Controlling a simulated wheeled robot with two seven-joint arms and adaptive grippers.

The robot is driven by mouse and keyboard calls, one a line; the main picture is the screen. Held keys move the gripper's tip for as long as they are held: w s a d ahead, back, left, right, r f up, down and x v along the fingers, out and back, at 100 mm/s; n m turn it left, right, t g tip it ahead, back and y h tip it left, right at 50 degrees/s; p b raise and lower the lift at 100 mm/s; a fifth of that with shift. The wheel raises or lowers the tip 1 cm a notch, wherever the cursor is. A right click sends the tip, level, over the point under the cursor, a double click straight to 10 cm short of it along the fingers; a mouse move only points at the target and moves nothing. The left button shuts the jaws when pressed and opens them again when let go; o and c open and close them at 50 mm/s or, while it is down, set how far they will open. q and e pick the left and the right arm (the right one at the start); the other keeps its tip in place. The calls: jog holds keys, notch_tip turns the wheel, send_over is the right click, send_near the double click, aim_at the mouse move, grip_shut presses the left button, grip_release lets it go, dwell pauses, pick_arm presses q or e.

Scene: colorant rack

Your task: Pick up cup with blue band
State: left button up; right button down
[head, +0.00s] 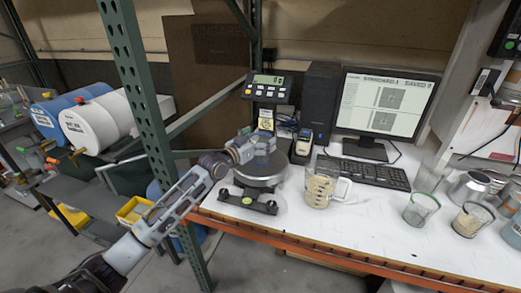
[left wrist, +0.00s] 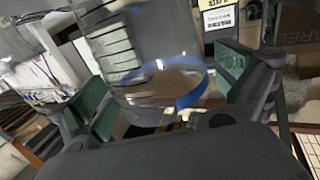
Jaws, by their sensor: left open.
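A clear cup with a blue band (left wrist: 190,98) shows large and blurred in the left wrist view, with dark graduation lines on its wall and something tan inside the band. It lies between the green-padded fingers of my left gripper (left wrist: 178,92), which are spread open; I cannot tell whether either touches it. In the head view my left gripper (head: 254,147) is over the round scale plate (head: 262,178). The cup is not clear to make out there, being transparent or behind the gripper. My right gripper is not in view.
A measuring jug (head: 322,187) stands just right of the scale. A green-rimmed cup (head: 420,209), another cup (head: 472,219) and metal cans (head: 470,187) stand at the right. A keyboard (head: 362,172) and monitor (head: 382,105) are behind. A green rack post (head: 150,120) stands left of the table.

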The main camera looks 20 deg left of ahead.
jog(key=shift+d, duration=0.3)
pick_arm(q)
jog(key=shift+c, duration=0.9)
jog(key=c, duration=0.6)
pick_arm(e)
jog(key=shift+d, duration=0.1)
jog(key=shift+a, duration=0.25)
